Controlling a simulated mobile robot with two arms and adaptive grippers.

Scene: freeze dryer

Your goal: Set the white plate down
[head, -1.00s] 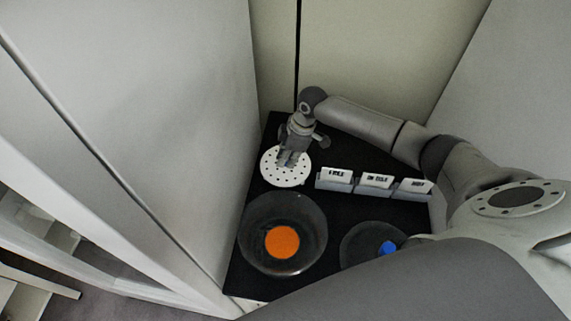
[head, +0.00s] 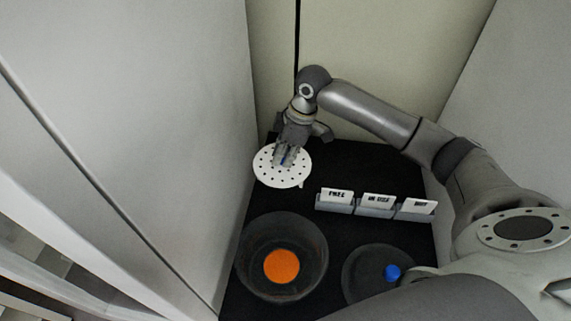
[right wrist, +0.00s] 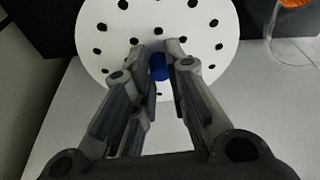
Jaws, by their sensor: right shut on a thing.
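The white plate (head: 270,172) is a round disc with several dark holes, at the back left of the black table in the head view. My right gripper (head: 286,158) is over it, fingers pointing down at its middle. In the right wrist view the fingers (right wrist: 160,62) are shut on a blue knob (right wrist: 160,70) at the middle of the plate (right wrist: 205,40). The plate looks raised above the table, but the height of the gap is hard to tell. My left gripper is not in view.
A clear bowl (head: 248,262) with an orange disc (head: 282,266) stands in front of the plate. A dark round dish (head: 362,278) with a blue knob (head: 392,273) lies front right. Several labelled card holders (head: 375,211) stand right of the plate. A pale wall (head: 195,120) rises close on the left.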

